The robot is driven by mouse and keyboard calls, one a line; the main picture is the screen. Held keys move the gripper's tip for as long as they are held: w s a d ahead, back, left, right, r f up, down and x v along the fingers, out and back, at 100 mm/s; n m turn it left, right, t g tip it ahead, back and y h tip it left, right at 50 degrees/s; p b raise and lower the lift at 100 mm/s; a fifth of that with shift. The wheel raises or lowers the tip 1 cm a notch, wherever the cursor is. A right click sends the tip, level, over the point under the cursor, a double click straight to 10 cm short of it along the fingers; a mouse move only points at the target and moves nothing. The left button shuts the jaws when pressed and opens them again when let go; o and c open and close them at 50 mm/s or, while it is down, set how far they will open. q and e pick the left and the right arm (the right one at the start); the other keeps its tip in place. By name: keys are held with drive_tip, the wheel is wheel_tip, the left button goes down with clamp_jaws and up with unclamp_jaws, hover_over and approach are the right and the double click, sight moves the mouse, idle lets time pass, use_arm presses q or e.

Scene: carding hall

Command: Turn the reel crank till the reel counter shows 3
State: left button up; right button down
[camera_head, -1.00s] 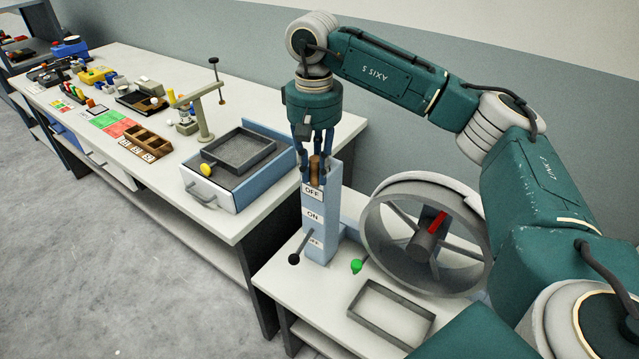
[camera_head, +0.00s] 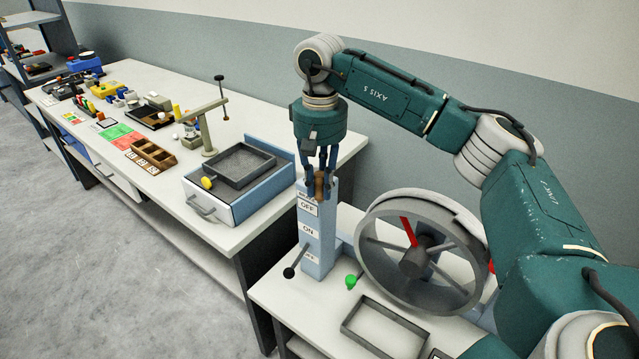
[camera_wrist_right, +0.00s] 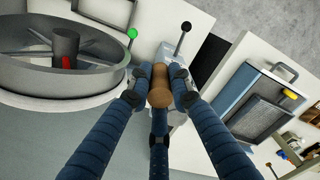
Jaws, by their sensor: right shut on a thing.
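The reel is a large grey spoked wheel (camera_head: 368,266) on the near table, with a dark hub and a red bar (camera_head: 408,231) pointing up and left. My right gripper (camera_head: 319,190) is shut on a brown wooden handle (camera_wrist_right: 160,88), at the top of a pale blue post (camera_head: 317,247) labelled OFF, ON, OFF. The wrist view shows the handle nearly end-on between the fingers. What the handle joins to is hidden, so I cannot tell whether it is the reel crank. I see no readable reel counter. My left gripper is out of view.
A black-knobbed lever (camera_head: 289,272) and a green knob (camera_head: 351,282) stand near the post's foot. An empty grey frame (camera_head: 352,318) lies in front of the reel. A blue drawer unit (camera_head: 238,207) stands on the long table to the left, with trays and small objects beyond.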

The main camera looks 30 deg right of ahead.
drive_tip(key=c, duration=1.6)
unclamp_jaws()
drive_tip(key=shift+d, duration=0.2)
drive_tip(key=shift+o, duration=0.2)
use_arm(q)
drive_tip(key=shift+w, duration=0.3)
use_arm(e)
wheel_tip(320, 180, up, 12)
